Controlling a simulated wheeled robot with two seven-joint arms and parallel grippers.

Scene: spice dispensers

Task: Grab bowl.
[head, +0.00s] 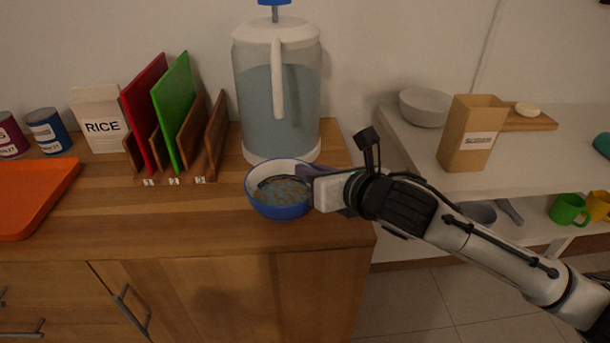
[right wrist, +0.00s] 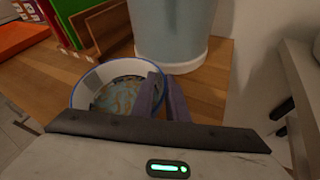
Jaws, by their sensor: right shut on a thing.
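My right gripper (head: 308,173) comes in from the right and is shut on the bowl's right rim. In the right wrist view the bowl (right wrist: 82,98) lies ahead, with the purple fingers (right wrist: 161,100) pinching its near right wall, one finger inside and one outside. Whether the bowl touches the counter is hard to tell. My left gripper is not in view.
The pitcher-like dispenser (head: 277,105) stands close behind the bowl. A rack with red and green boards (head: 173,115), a rice box (head: 101,120) and an orange tray (head: 32,200) are to the left. A white shelf (head: 410,150) is to the right, past a gap.

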